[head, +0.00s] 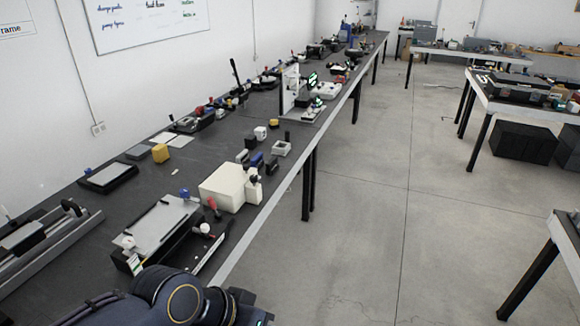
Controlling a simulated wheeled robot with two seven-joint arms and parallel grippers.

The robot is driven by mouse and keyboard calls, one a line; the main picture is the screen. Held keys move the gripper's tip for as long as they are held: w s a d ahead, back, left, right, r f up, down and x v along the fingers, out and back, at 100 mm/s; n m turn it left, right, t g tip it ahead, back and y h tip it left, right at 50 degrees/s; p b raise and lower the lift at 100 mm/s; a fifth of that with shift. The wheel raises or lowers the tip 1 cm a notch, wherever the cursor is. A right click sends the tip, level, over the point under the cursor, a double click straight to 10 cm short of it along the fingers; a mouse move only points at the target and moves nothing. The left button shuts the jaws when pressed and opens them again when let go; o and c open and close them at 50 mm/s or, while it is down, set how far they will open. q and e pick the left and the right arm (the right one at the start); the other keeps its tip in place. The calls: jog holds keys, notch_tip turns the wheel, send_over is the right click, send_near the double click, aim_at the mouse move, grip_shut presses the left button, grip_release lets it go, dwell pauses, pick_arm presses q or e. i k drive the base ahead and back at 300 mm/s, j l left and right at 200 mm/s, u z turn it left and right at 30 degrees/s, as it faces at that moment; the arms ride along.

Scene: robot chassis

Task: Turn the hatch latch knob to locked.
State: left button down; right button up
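I cannot tell for sure which part is the hatch latch knob. The nearest device on the bench has a flat grey metal plate (160,226) on a dark box. A small blue knob (185,193) stands at the plate's far edge. A red-topped lever (213,206) and a white ball knob (205,228) stand at its right side. Farther left, a dark flat panel (108,178) carries another blue knob (88,171). Whether any knob is turned to locked is too small to read. Neither gripper shows; only a dark link of my arm is visible at the bottom.
The long dark bench (60,205) runs along the wall into the distance, crowded with devices. A cream box (222,187) stands just beyond the near device. A rail device (38,240) lies at far left. Open floor (370,230) is to the right, with other tables beyond.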

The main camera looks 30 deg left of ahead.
aim_at(254, 179)
jog(key=i+z, duration=0.1)
jog(key=z, duration=0.35)
jog(key=j+z, duration=0.1)
jog(key=z, duration=0.35)
jog(key=i+j+z, duration=0.15)
jog(key=z, duration=0.3)
jog(key=j+z, duration=0.1)
jog(key=z, duration=0.65)
jog(key=j+z, duration=0.1)
jog(key=z, duration=0.65)
jog(key=j+z, duration=0.15)
jog(key=z, duration=1.35)
jog(key=k+z, duration=0.15)
jog(key=z, duration=1.35)
jog(key=k+z, duration=0.15)
jog(key=z, duration=0.55)
jog(key=l+z, duration=0.1)
jog(key=z, duration=0.65)
jog(key=l+z, duration=0.1)
jog(key=z, duration=0.35)
jog(key=l+z, duration=0.1)
jog(key=z, duration=0.3)
jog(key=l+z, duration=0.1)
jog(key=z, duration=0.35)
jog(key=l+z, duration=0.1)
jog(key=z, duration=0.3)
jog(key=i+z, duration=0.1)
jog(key=z, duration=0.35)
